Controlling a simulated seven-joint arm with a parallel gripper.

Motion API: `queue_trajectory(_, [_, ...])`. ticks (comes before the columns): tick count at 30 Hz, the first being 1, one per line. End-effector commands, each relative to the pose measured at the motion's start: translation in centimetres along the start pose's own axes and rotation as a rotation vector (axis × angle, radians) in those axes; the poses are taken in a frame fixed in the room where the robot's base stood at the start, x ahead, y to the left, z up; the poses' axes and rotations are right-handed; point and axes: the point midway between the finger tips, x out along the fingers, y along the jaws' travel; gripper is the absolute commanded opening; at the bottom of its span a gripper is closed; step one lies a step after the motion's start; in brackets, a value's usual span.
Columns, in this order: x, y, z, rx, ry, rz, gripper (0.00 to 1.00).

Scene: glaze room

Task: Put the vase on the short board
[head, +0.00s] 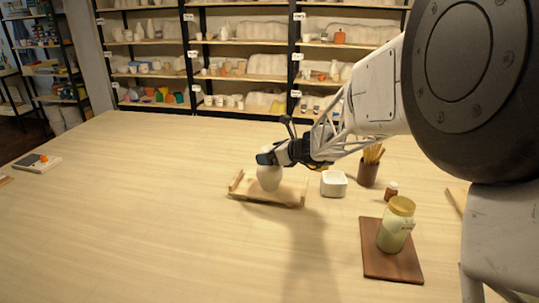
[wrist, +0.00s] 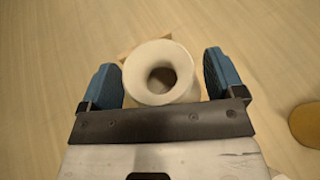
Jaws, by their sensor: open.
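The vase (head: 269,180) is off-white and upright, standing on a pale wooden board (head: 288,199) with a raised strip at each end. Its round open mouth (wrist: 138,74) faces up in the wrist view. My gripper (head: 268,158) is at the vase's top, its blue fingers (wrist: 160,64) open on either side of the neck. Gaps show between the fingers and the rim. A dark brown board (head: 378,262) lies at the front right. I cannot tell which board is the short one. The vase's upper part is hidden by the gripper in the head view.
A lidded glass jar (head: 394,228) stands on the brown board. A white square bowl (head: 334,184), a cup of sticks (head: 369,170) and a small brown bottle (head: 391,191) stand right of the vase.

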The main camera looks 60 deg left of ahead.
Motion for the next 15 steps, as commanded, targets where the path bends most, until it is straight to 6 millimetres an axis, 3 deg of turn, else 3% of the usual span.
queue_trajectory(5, [-1.7, 0.0, 0.0, 0.000, 0.000, 0.000, 0.88])
queue_trajectory(15, [-7.0, -0.1, 0.1, 0.000, -0.001, -0.002, 0.88])
